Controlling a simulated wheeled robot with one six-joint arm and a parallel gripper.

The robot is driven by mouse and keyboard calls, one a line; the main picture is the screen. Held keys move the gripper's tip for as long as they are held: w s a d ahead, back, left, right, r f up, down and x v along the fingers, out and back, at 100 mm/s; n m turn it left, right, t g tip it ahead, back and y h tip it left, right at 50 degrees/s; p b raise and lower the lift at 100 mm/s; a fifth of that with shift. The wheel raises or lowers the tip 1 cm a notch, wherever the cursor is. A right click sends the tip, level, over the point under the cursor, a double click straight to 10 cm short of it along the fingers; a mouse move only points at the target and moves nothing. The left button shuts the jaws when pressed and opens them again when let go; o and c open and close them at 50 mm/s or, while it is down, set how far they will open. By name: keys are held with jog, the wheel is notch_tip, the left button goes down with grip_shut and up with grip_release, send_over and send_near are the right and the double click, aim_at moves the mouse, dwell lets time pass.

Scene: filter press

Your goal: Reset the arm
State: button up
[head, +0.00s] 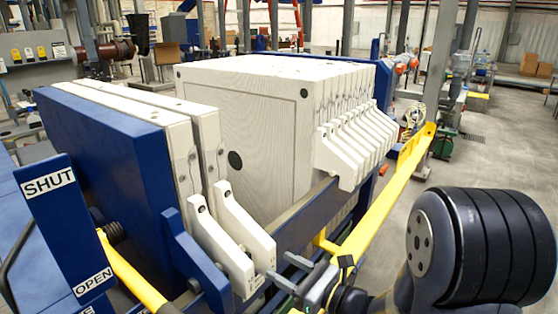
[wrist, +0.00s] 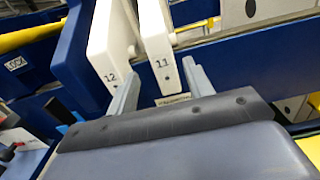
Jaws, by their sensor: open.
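My gripper (head: 300,275) is at the bottom middle of the head view, just right of the handles of two white filter plates. It is open. In the wrist view my gripper (wrist: 160,85) has its fingers spread either side of the lower end of the handle marked 11 (wrist: 158,45). I cannot tell whether they touch it. The handle marked 12 (wrist: 112,50) is to its left. In the head view the two plates (head: 195,125) stand against the blue end plate (head: 110,150), with a gap to the stacked white plates (head: 250,130).
A yellow bar (head: 385,210) runs along the press on the right, near my arm. A blue rail (head: 300,225) passes under the plate handles. A blue panel marked SHUT and OPEN (head: 62,225) is at the left.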

aim_at(258, 253)
jog(key=p+x, duration=0.1)
jog(key=x, duration=0.7)
jog(key=shift+a, duration=0.1)
jog(key=shift+w+d, duration=0.3)
